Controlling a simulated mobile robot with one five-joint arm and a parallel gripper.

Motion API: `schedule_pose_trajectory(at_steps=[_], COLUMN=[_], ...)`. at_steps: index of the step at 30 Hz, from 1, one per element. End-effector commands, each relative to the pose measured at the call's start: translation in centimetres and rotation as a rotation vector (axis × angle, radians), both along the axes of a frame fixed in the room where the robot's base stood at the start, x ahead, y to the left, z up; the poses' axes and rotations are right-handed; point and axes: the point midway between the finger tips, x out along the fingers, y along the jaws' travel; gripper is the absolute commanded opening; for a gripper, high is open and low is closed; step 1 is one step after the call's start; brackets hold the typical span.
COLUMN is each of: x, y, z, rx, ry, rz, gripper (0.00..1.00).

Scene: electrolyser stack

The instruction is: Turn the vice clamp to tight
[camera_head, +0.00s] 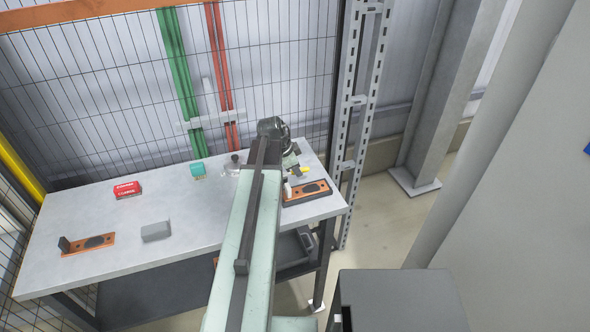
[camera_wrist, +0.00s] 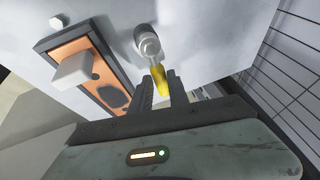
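What looks like the vice clamp is a round grey metal piece (camera_wrist: 148,42) with a yellow handle (camera_wrist: 160,80), seen in the wrist view. The yellow handle also shows in the head view (camera_head: 305,170), at the right end of the bench beside my arm. My gripper (camera_wrist: 162,85) has its two dark fingers apart. The handle's end shows in the gap between the fingertips. I cannot tell whether the fingers touch it. In the head view my arm and wrist hide most of the clamp and the fingers.
Beside the clamp, an orange plate in a dark frame (camera_wrist: 76,50) carries a pale block (camera_wrist: 73,70). On the grey bench (camera_head: 190,215) lie a red box (camera_head: 127,189), a teal item (camera_head: 198,169), a grey block (camera_head: 156,231) and another orange plate (camera_head: 88,244). Mesh fencing stands behind.

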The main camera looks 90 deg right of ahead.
Motion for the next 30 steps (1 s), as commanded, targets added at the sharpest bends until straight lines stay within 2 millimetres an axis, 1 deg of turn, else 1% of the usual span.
schedule_pose_trajectory(at_steps=[1,2,11,14,17,25,27,30], x=[-0.3,-0.2,-0.1,0.1,0.4,1.8,2.0,2.2], y=[0.0,0.0,0.1,0.2,0.5,2.1,2.3,2.5], z=[0.0,0.0,0.0,0.6,1.8,6.5,7.2,7.3], rx=[-0.001,0.0,0.002,0.002,0.002,0.001,0.001,0.001], ry=[0.002,0.001,-0.002,-0.002,-0.001,-0.001,-0.001,0.0], rz=[-0.003,-0.003,0.0,0.0,0.001,0.0,0.0,0.0], gripper=[0.36,0.41,0.41,0.41,0.41,0.41,0.41,0.41])
